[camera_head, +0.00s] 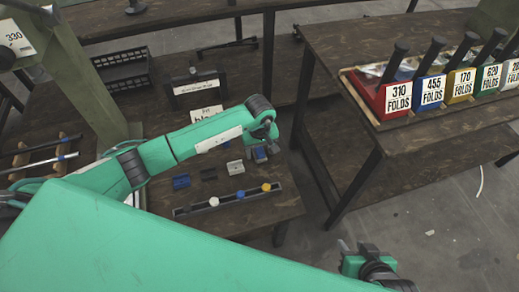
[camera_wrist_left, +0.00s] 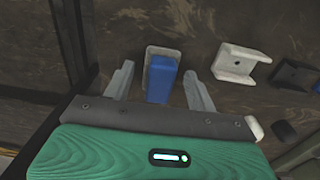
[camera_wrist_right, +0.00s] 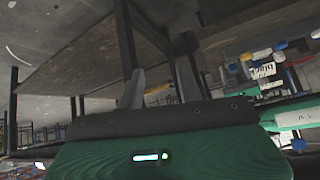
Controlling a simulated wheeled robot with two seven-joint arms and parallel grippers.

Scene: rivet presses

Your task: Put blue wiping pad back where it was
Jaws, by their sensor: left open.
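The blue wiping pad (camera_wrist_left: 160,80) lies between the two fingers of my left gripper (camera_wrist_left: 160,82) in the left wrist view, with a pale grey bracket-like piece (camera_wrist_left: 164,51) around its far end. The left fingers stand open on either side of the pad, with gaps visible. In the head view my left gripper (camera_head: 262,148) is over the far right part of the small table, partly hiding the pad. My right gripper (camera_wrist_right: 160,90) is open and empty, away from the table. It also shows at the lower right of the head view (camera_head: 358,254).
A white bracket (camera_wrist_left: 240,62) and a dark bracket (camera_wrist_left: 293,75) lie to the right of the pad. A blue block (camera_head: 181,181) and a rail with coloured knobs (camera_head: 228,200) are nearer. Labelled presses (camera_head: 398,97) stand on the right-hand table.

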